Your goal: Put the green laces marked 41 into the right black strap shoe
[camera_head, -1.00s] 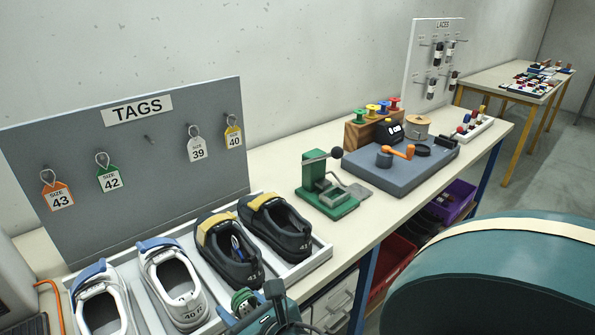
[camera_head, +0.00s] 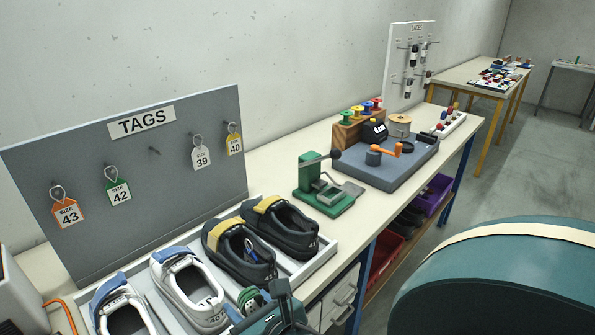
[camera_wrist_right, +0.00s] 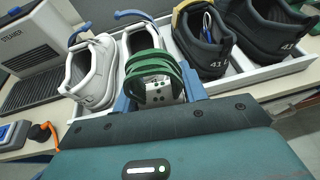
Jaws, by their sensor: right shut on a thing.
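My right gripper (camera_head: 256,304) is shut on a bundle of green laces (camera_head: 249,297). In the right wrist view the laces (camera_wrist_right: 150,68) hang between the blue fingertips, in front of a white shoe; no size mark on them is readable. Two black shoes with yellow straps stand side by side in a tray: the left-hand one (camera_head: 228,268) and the right-hand one (camera_head: 305,245). Blue laces (camera_head: 250,251) lie inside the left-hand one. The wrist view shows 41 on both black heels. The gripper is in front of the shoes, apart from the right-hand black one. My left gripper is out of view.
Two white shoes with blue straps (camera_head: 203,306) stand left of the black ones in the pale tray (camera_head: 322,255). A tag board (camera_head: 70,150) is behind. A green press (camera_head: 325,197) and a grey-blue station (camera_head: 385,168) stand farther along the bench.

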